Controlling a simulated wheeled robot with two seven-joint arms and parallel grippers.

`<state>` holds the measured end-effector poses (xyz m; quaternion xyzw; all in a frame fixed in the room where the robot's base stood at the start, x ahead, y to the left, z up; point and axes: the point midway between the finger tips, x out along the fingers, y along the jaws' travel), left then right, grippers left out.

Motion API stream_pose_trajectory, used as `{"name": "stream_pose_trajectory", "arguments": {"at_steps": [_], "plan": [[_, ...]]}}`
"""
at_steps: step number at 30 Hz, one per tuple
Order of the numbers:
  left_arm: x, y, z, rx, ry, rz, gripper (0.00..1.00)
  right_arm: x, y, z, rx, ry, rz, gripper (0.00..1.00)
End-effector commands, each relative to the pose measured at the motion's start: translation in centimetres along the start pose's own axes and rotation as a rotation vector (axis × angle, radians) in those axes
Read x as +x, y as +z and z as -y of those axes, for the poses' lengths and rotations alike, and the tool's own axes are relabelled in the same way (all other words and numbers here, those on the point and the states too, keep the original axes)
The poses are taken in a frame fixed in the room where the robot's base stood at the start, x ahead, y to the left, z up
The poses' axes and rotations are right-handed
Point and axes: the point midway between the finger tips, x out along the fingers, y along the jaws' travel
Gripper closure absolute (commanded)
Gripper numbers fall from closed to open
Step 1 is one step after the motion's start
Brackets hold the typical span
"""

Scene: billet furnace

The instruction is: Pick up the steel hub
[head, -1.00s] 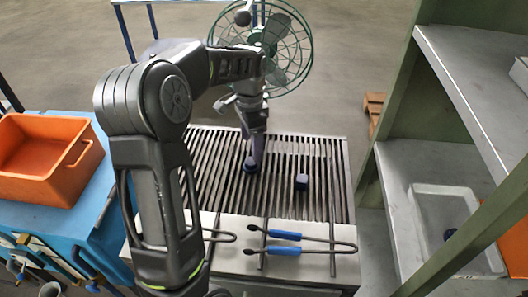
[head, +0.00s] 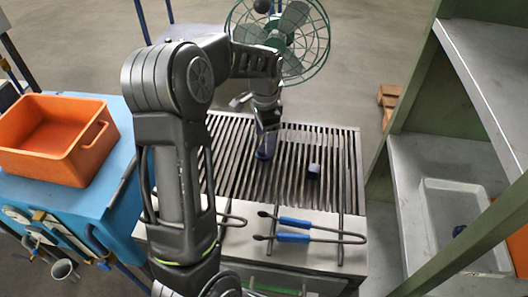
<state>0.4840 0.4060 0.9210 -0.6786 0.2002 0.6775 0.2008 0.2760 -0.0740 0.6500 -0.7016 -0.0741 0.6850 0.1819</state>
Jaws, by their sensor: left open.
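My left gripper (head: 265,152) points down over the slatted grate (head: 228,150), left of its middle. It is open; its fingertips are close to the slats, and the arm partly blocks the view. A small dark blue piece with a paler face (head: 314,171) lies on the grate to the right of the gripper, apart from it. I cannot tell whether this piece is the steel hub. Anything between or just behind the fingers is hidden. My right gripper is out of view.
Tongs with blue grips (head: 294,230) lie along the grate's front edge. An orange bin (head: 58,170) stands on the blue bench at left. A green wire fan (head: 292,35) is behind the grate. At right, a shelf holds a white tray (head: 440,250) with a dark piece (head: 458,230).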

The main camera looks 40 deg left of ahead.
Motion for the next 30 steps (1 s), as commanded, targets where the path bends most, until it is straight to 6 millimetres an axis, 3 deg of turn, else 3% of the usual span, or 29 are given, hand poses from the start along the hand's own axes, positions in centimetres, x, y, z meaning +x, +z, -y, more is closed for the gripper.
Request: {"name": "stream_pose_trajectory", "arguments": {"at_steps": [10, 28, 30], "plan": [[4.3, 0.2, -0.1, 0.0, 0.003, 0.002, 0.28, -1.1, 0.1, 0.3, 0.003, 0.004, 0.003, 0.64], [4.5, 0.2, -0.1, 0.0, 0.001, 0.0, 0.28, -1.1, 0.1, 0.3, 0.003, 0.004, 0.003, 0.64], [4.5, 0.2, -0.1, 0.0, 0.001, 0.0, 0.32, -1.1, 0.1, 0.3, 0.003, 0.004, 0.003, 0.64]]}}
